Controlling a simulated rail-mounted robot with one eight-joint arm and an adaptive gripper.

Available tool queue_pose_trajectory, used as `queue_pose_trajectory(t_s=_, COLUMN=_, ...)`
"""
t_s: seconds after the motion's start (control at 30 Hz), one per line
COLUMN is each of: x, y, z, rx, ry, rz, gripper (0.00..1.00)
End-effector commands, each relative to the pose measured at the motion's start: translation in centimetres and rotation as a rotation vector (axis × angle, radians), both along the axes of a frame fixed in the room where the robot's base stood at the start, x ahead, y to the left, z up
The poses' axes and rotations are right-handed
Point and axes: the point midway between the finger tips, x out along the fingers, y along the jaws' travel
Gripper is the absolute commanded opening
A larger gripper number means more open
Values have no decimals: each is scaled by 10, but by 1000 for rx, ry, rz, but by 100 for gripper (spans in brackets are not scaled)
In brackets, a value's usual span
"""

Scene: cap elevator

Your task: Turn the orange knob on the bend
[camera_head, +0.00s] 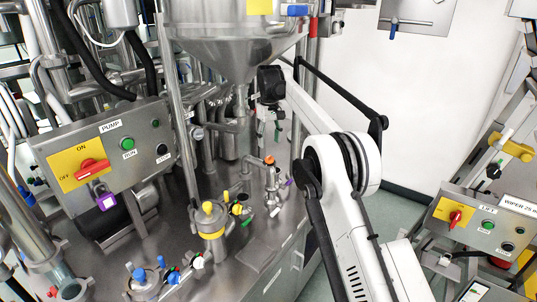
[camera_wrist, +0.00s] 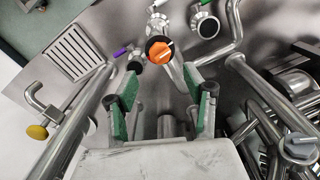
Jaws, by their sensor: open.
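The orange knob (camera_wrist: 160,49) shows in the wrist view near the top middle, with a pale pointer mark on its face. It sits on a bent steel pipe, and it also shows small in the head view (camera_head: 269,160) on the steel bench. My gripper (camera_wrist: 163,80) is open, its two green-padded fingers reaching toward the knob from below in the wrist view. The knob appears just beyond the fingertips, between their lines, with nothing held.
A knob with a green mark (camera_wrist: 205,24) stands close to the right of the orange one. Steel pipes flank both sides, and a yellow knob (camera_wrist: 38,132) is at the left. The bench carries a yellow-topped valve (camera_head: 209,214); a steel hopper (camera_head: 230,50) stands behind.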

Motion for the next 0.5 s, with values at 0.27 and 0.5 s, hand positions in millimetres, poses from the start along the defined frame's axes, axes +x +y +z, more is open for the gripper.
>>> queue_pose_trajectory(t_s=0.27, x=0, y=1, z=-23, rx=0, ry=2, rz=2, gripper=47)
queue_pose_trajectory(t_s=0.5, x=0, y=0, z=-57, rx=0, ry=2, rz=2, gripper=47)
